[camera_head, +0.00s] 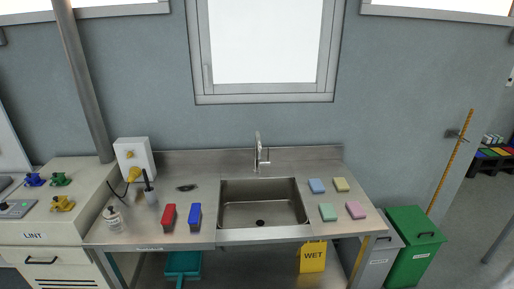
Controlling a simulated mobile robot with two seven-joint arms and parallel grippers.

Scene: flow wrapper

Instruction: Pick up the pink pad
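The pink pad (356,210) lies flat on the steel counter to the right of the sink, near the front right corner. It is the front right one of a loose group of pads. A green pad (328,212) lies just left of it, a yellow pad (341,185) behind it, and a blue pad (316,186) behind and to the left. The pads lie apart from each other. Neither of my grippers shows in the head view.
The sink (262,203) with its tap (260,152) is left of the pads. Red (168,217) and blue (195,216) brushes lie left of the sink. A grey bin (382,250) and green bin (415,248) stand right of the counter. A yellow WET sign (313,257) hangs below the front edge.

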